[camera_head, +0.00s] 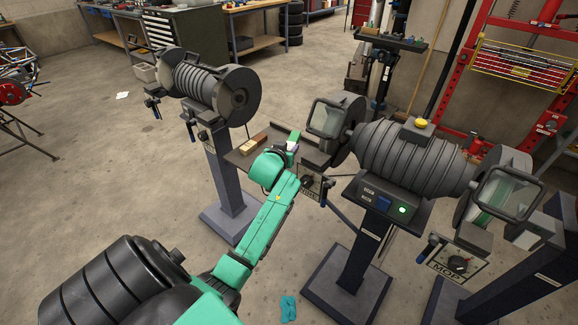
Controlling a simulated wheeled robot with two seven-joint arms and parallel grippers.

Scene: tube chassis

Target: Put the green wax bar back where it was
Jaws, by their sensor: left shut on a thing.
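My left gripper (292,148) is at the end of my green arm, over the right part of a small dark shelf (236,159) between the two grinding machines. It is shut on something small. A small green piece (294,136) shows at its tip and looks like the green wax bar, though its colour blends with my arm. I cannot tell whether it touches the shelf. A tan bar (248,147) and a reddish-brown bar (260,137) lie on the shelf, left of the gripper.
A grey buffing machine (206,82) stands on a pedestal at the left. A larger machine (400,150) with clear shields and a yellow button stands close to the right of my gripper. The floor at left is mostly open.

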